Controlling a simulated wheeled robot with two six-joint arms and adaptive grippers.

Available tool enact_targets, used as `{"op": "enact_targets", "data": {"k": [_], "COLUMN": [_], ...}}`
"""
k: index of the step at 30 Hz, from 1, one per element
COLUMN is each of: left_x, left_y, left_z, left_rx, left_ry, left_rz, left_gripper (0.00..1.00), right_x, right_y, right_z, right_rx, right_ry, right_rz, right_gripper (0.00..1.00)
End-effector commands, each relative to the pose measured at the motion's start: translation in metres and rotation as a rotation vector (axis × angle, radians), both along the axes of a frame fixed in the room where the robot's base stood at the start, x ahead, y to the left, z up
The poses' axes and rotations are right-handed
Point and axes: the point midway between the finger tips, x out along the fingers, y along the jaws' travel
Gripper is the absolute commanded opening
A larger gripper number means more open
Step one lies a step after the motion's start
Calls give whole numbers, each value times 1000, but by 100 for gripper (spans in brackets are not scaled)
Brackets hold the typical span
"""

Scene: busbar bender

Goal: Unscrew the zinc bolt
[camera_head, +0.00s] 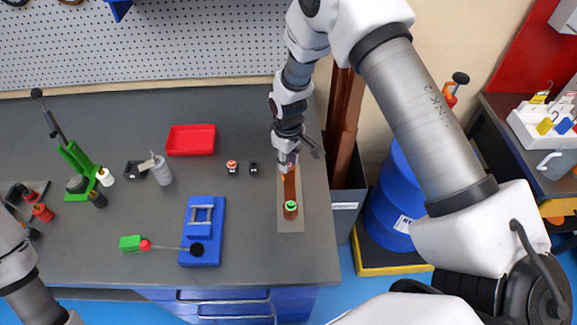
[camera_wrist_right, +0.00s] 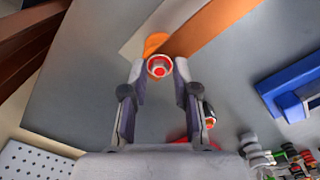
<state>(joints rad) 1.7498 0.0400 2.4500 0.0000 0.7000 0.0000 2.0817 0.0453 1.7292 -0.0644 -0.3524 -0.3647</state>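A copper busbar (camera_head: 290,187) lies on a grey plate (camera_head: 291,222) on the workbench; it also shows as an orange strip in the wrist view (camera_wrist_right: 215,27). A silver bolt with a red-marked top (camera_wrist_right: 158,66) stands at the bar's far end, and its red top peeks out beside my gripper in the head view. A second bolt, with a green top (camera_head: 291,206), stands at the near end. My right gripper (camera_wrist_right: 160,72) points down over the red-topped bolt, its fingers open on either side with small gaps. My left gripper is out of view; only part of that arm shows.
A red tray (camera_head: 191,140), a blue bender (camera_head: 203,232) with a long lever, two small sockets (camera_head: 232,167) and a green press (camera_head: 77,170) stand left of the busbar. A pegboard (camera_head: 180,40) closes the back. A blue barrel (camera_head: 395,195) stands right of the bench.

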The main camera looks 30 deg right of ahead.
Motion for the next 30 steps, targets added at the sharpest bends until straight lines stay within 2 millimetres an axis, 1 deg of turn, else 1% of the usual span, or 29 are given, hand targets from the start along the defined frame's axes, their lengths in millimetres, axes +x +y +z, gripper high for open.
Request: {"op": "enact_targets", "data": {"k": [1, 3, 6, 8, 14, 16, 17, 21, 24, 26, 30], "left_x": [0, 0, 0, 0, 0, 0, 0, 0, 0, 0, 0], "left_y": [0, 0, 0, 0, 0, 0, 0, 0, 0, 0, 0], "left_z": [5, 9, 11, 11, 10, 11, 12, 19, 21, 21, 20], "left_rx": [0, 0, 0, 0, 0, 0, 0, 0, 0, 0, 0], "left_ry": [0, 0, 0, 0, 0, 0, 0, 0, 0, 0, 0], "left_rz": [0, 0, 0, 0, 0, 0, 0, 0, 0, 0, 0], "left_gripper": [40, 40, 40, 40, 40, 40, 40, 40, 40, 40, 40], "right_x": [0, 0, 0, 0, 0, 0, 0, 1, 1, 1, 1], "right_y": [0, 0, 0, 0, 0, 0, 0, 0, 0, 0, 0], "right_z": [3, 3, 1, 1, 0, 1, 1, 3, 1, 1, 0], "right_rx": [0, 0, 0, 0, 0, 0, 0, 0, 0, 0, 0], "right_ry": [0, 1, 1, 0, 0, 0, 0, 0, 0, 0, 0], "right_rz": [-83, -226, -372, -407, -410, -435, -466, -726, -872, -907, -910], "right_gripper": [29, 29, 29, 29, 29, 29, 29, 29, 29, 29, 29]}}
